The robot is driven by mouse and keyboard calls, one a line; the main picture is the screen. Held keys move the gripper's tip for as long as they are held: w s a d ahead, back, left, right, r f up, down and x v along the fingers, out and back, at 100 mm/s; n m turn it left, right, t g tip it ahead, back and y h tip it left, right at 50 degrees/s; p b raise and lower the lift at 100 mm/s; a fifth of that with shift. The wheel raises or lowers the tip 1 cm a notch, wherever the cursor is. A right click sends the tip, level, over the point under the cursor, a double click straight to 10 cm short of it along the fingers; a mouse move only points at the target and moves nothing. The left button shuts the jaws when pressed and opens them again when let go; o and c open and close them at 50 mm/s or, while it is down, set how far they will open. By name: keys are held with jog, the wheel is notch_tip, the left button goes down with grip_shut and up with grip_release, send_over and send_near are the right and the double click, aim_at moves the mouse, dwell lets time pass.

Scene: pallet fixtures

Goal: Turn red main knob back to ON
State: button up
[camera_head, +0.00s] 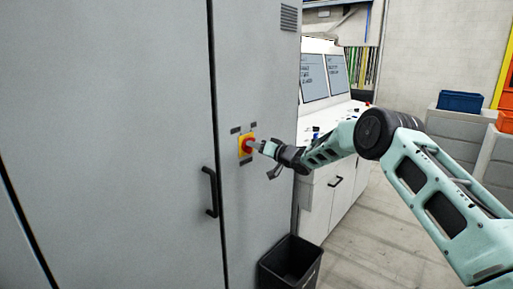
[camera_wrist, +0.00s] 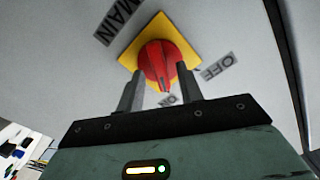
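An OFF label (camera_wrist: 217,67) lies to the right and a MAIN label (camera_wrist: 117,21) at the upper left. My gripper (camera_head: 263,148) is right at the knob. Its two fingers stand apart, one on each side of the knob's lower part. I cannot tell whether they touch it.
A black door handle (camera_head: 210,192) is below left of the knob. An open black bin (camera_head: 290,264) stands on the floor below my arm. A white console (camera_head: 318,125) with screens stands behind the cabinet. Blue and orange crates are at the far right.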

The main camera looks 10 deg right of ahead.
jog(key=b+v, duration=0.6)
jog(key=v, duration=1.1)
jog(key=shift+s, duration=0.15)
jog(key=shift+d, duration=0.1)
